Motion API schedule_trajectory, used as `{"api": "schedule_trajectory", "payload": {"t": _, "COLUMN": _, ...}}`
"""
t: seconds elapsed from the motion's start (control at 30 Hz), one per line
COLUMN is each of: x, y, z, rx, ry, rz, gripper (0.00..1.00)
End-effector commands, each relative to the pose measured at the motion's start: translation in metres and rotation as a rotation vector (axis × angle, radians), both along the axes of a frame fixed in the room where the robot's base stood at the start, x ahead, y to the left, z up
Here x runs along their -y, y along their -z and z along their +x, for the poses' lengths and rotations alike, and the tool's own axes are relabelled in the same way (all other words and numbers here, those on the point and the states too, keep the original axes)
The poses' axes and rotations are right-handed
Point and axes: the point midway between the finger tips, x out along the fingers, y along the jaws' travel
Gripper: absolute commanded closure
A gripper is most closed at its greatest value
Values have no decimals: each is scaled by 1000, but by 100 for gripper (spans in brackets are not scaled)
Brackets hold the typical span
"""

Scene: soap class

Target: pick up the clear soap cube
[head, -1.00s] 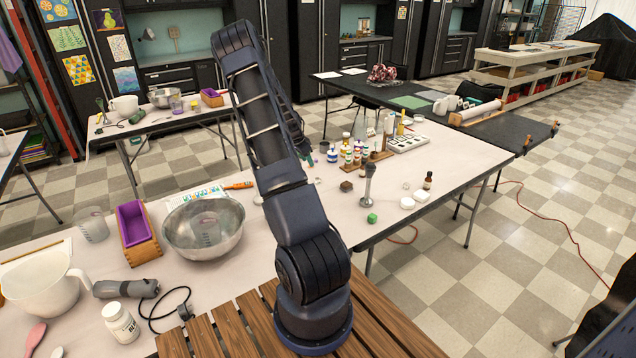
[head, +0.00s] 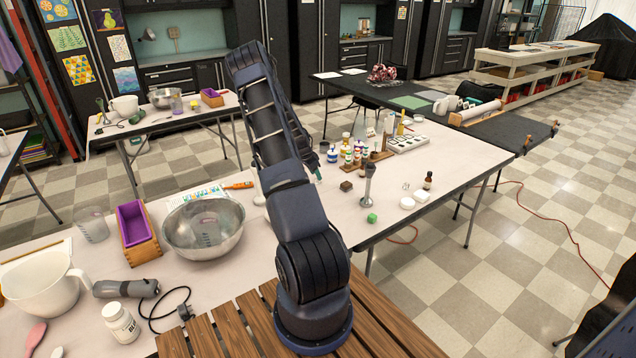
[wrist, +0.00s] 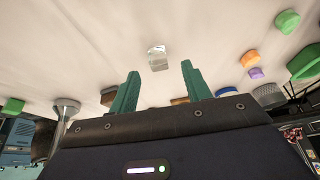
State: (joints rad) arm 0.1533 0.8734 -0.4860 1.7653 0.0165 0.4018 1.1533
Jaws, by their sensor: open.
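The clear soap cube (wrist: 157,57) lies on the pale table top in the wrist view, just beyond my fingertips and roughly centred between them. My gripper (wrist: 160,71) is open, with its two green fingers apart and nothing between them. In the head view my own arm hides most of the gripper. A small clear object (head: 406,186) shows faintly near white discs there; I cannot tell whether it is the same cube.
A green cube (head: 372,218), an upright metal blender shaft (head: 368,188) and a brown cube (head: 346,186) stand nearby. Several coloured bottles (head: 357,154) stand behind them. A steel bowl (head: 204,229) is to the left. The table's front right is clear.

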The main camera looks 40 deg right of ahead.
Motion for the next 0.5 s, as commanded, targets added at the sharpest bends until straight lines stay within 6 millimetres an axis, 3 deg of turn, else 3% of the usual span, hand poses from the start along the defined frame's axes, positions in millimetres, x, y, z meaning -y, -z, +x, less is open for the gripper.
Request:
{"api": "schedule_trajectory", "payload": {"t": 0.2, "x": 10, "y": 25, "z": -2, "rx": -2, "ry": 1, "rz": 0, "gripper": 52}}
{"api": "schedule_trajectory", "payload": {"t": 0.43, "x": 11, "y": 26, "z": -2, "rx": -1, "ry": 0, "rz": 0, "gripper": 52}}
{"api": "schedule_trajectory", "payload": {"t": 0.5, "x": 11, "y": 26, "z": -2, "rx": -1, "ry": 0, "rz": 0, "gripper": 66}}
